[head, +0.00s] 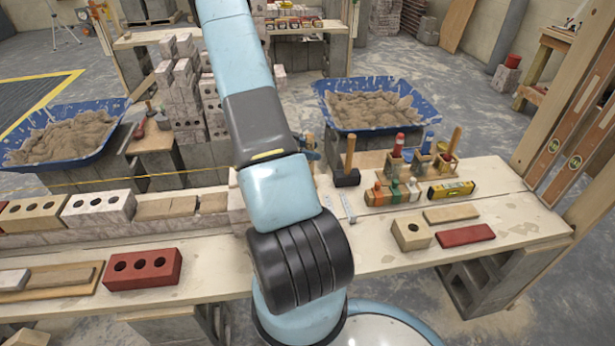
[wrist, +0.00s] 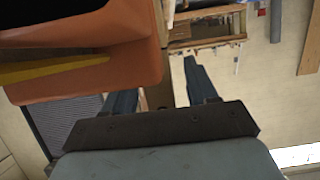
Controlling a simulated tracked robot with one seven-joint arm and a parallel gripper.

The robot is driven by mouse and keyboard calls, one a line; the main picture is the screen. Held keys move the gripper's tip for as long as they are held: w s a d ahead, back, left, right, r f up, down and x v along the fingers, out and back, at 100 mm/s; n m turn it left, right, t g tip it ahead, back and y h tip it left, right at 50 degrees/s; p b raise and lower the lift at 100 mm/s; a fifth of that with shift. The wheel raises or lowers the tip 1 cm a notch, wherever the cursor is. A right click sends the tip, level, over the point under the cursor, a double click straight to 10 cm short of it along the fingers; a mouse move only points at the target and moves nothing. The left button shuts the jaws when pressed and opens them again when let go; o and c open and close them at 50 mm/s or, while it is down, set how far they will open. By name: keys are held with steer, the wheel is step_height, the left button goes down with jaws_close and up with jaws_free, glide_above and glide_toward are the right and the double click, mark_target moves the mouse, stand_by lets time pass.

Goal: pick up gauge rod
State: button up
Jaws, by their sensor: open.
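I cannot pick out the gauge rod with certainty in either view. In the head view, long wooden pieces with green vials (head: 565,150) lean upright at the right edge; they look like levels. My arm rises through the middle of the head view and runs out of the top edge, so my gripper is out of that picture. In the wrist view my gripper (wrist: 158,82) is open, its two bluish fingers apart, and nothing shows clearly held between them. A brown upright strip shows behind the gap.
A large orange surface with a yellow strip (wrist: 55,70) fills the wrist view's upper left, very close. The bench (head: 400,258) holds a red brick (head: 143,268), a mallet (head: 348,170) and a yellow level (head: 451,190). Two blue tubs (head: 432,112) of mortar stand behind.

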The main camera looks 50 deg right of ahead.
steer(key=shift+s+d+f, duration=0.3)
steer(key=shift+s+d, duration=0.1)
steer(key=shift+d, duration=0.1)
jaws_close()
stand_by(0.3)
